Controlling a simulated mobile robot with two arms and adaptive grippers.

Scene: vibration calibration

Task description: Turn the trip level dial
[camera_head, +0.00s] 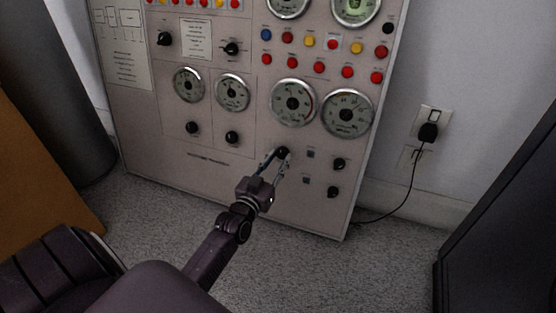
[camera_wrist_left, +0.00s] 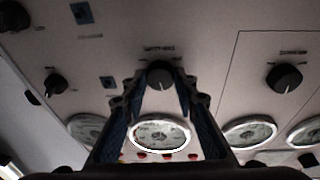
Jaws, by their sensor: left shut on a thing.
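The control panel (camera_head: 200,130) stands upright against the wall, with gauges, coloured buttons and several black dials. My left gripper (camera_head: 279,155) reaches the lower middle of the panel and is shut on a black dial (camera_head: 283,152). In the left wrist view the dial (camera_wrist_left: 160,75) sits between the two fingertips of my left gripper (camera_wrist_left: 158,88). A label above it is too blurred to read, so I cannot tell from the lettering whether it is the trip level dial. The right gripper is not in view.
Other black dials (camera_head: 339,164) (camera_head: 232,137) sit beside the held one, with round gauges (camera_head: 293,103) above. A plug (camera_head: 428,132) with a hanging cord is in the wall outlet at the right. A dark cabinet (camera_head: 505,225) stands at the right edge. Carpet lies before the panel.

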